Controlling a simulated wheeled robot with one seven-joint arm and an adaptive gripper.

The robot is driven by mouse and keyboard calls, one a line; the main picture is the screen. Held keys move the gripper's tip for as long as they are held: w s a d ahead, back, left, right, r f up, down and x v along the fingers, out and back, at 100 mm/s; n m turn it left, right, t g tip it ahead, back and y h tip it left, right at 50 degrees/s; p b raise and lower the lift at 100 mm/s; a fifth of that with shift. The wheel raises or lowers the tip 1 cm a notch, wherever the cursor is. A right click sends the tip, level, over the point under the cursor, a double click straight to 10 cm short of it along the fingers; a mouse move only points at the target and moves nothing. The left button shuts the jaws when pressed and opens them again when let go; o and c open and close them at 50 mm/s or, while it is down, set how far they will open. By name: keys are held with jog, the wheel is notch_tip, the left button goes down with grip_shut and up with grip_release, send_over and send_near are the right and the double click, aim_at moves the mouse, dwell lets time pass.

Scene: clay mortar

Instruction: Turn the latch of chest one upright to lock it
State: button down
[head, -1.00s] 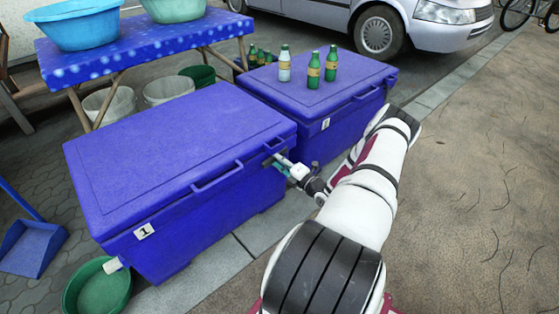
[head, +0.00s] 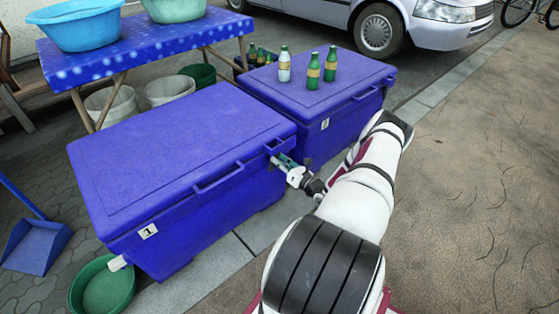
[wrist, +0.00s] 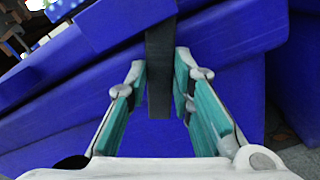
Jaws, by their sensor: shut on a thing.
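Chest one (head: 180,160) is the near blue chest with a closed lid and a label "1" (head: 148,231) on its front. My gripper (head: 283,163) is at the right end of its front, just below the lid rim. In the wrist view my gripper (wrist: 161,72) has its teal fingers on either side of a dark, bar-shaped latch (wrist: 159,60) and is shut on it. The latch runs up and down in that picture, across the lid edge. In the head view the gripper mostly hides the latch, so its exact angle is hard to tell.
A second blue chest (head: 350,97) stands close behind, with green and white bottles (head: 313,71) on its lid. A green basin (head: 103,288) sits by chest one's near corner, beside a blue dustpan (head: 36,246). Open pavement (head: 470,190) lies to the right.

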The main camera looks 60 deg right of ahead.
jog(key=n+p, duration=0.1)
jog(key=n, duration=0.4)
dwell(0.6)
jog(key=c, duration=1.4)
grip_release()
jog(key=v, duration=1.2)
